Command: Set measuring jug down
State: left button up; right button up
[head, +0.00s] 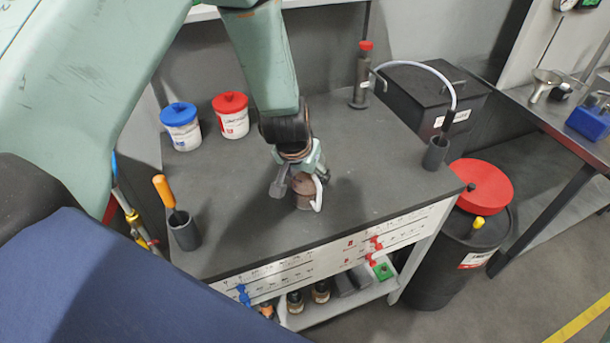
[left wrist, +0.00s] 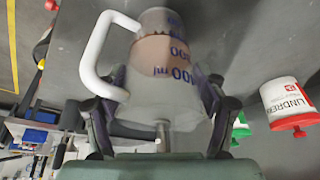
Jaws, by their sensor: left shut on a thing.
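The measuring jug (head: 304,201) is at the middle of the dark worktop (head: 360,165), near its front side, with its white handle toward the right in the head view. In the left wrist view the jug (left wrist: 160,82) is translucent, with blue markings, a brownish band and a white loop handle. My left gripper (head: 297,176) comes down from above and is shut on the jug, its fingers on either side of the body. The gripper hides the jug's upper part in the head view. I cannot tell whether the base touches the worktop. My right gripper is not in view.
A blue-lidded tub (head: 182,128) and a red-lidded tub (head: 232,117) stand at the back left. A dark cup with an orange-handled tool (head: 184,230) is at the front left. A black box (head: 430,98) and a dark holder (head: 435,153) are at the right. Worktop around the jug is clear.

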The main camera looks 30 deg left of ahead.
pick_arm(q)
jog(key=shift+s, duration=0.1)
jog(key=o, duration=1.2)
jog(key=shift+f, duration=0.15)
jog(key=o, duration=0.3)
jog(key=shift+w+f, duration=0.1)
jog(key=shift+w, duration=0.15)
jog(key=shift+o, duration=1.1)
jog(key=shift+s+r, duration=0.2)
jog(key=p+v, duration=0.5)
jog(key=v, duration=0.7)
jog(key=shift+w, duration=0.2)
